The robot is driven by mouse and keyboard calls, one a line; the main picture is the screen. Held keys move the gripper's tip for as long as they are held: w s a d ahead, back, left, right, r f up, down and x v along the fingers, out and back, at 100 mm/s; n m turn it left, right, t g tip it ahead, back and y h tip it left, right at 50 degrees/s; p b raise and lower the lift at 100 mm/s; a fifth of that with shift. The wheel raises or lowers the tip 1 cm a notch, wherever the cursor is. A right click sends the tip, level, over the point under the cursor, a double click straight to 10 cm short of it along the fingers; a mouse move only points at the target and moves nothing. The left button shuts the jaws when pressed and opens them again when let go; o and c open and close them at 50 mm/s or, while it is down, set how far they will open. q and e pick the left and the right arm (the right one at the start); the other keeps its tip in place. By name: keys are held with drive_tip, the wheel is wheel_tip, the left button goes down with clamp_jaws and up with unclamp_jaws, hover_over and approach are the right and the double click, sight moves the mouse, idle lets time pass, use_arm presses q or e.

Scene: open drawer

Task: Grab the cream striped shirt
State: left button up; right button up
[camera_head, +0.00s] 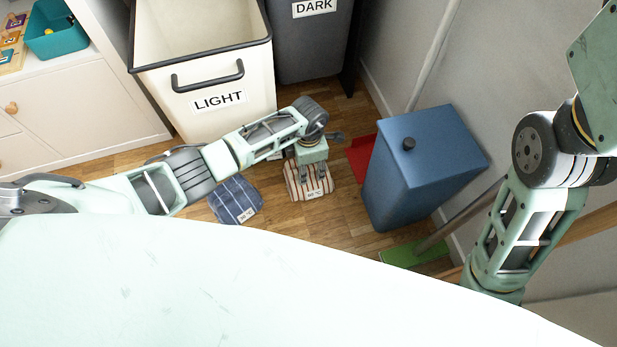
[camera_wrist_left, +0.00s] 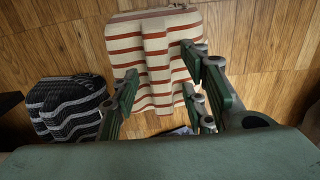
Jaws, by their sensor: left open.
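The cream striped shirt (camera_head: 301,188), cream with rust-red stripes, lies folded on the wooden floor with a small white tag. In the left wrist view the shirt (camera_wrist_left: 150,45) fills the upper middle. My left gripper (camera_head: 311,174) is over the shirt, pointing down, with its fingers apart. In the left wrist view the open fingers (camera_wrist_left: 161,68) reach to either side of the shirt's lower part; I cannot tell whether they touch it. My right arm is at the right, but its gripper is out of view.
The LIGHT hamper (camera_head: 255,110) and DARK hamper (camera_head: 310,55) stand behind. A blue bin (camera_head: 410,170), red dustpan (camera_head: 361,158) and green broom (camera_head: 400,254) are at right.

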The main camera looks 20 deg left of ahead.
use_arm(q)
drive_tip(key=shift+c, duration=0.6)
clamp_jaws()
